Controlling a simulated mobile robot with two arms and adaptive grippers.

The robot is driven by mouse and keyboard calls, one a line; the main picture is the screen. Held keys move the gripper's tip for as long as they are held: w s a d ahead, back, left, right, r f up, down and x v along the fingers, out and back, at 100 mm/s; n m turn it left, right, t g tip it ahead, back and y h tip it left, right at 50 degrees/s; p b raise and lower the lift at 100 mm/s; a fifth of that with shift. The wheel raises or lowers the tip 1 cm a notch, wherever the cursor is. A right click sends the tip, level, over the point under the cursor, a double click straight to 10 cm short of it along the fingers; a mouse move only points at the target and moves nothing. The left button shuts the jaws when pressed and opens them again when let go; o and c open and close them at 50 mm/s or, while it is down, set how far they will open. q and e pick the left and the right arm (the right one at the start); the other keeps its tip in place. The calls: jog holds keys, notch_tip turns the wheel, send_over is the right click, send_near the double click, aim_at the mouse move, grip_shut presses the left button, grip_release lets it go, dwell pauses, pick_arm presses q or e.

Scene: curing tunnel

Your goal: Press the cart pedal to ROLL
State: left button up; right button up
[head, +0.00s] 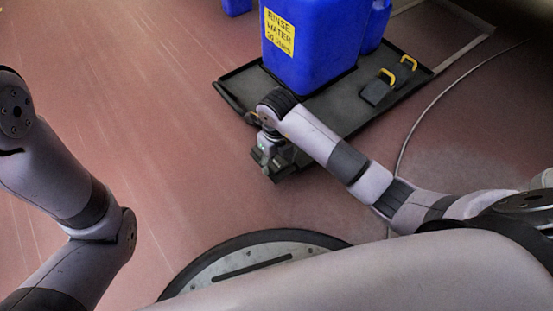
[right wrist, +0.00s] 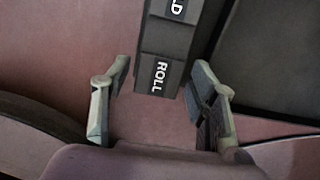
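The cart (head: 350,112) is a low black platform carrying a blue container. Its pedal (head: 287,170) sticks out at the near end, partly hidden by my right gripper (head: 266,150). In the right wrist view the pedal's ROLL end (right wrist: 159,75) is nearest me, with a pad ending in "D" (right wrist: 178,8) beyond it. My right gripper (right wrist: 161,72) is open, with one finger on each side of the ROLL end and nothing held. I cannot tell whether the fingers touch the pedal. My left arm shows at the left of the head view, but its gripper is out of view.
The large blue container (head: 312,55) has a yellow "RINSE WATER" label. Black blocks with yellow handles (head: 378,88) sit on the cart's right side. A thin cable (head: 410,130) curves over the red floor to the right. The floor left of the cart is clear.

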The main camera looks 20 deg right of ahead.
jog(key=c, duration=0.9)
jog(key=shift+s+d+t+p, duration=0.2)
jog(key=shift+d+t+p, duration=0.15)
jog(key=shift+t+p, duration=0.6)
jog(key=shift+s+f+t+y+p, duration=0.35)
jog(key=shift+f+t+y, duration=0.1)
jog(key=shift+f+y, duration=0.1)
jog(key=shift+a+f+t+y, duration=0.1)
jog(key=shift+f+t+y, duration=0.15)
jog(key=shift+t, duration=0.55)
jog(key=o, duration=1.1)
jog(key=shift+o, duration=0.2)
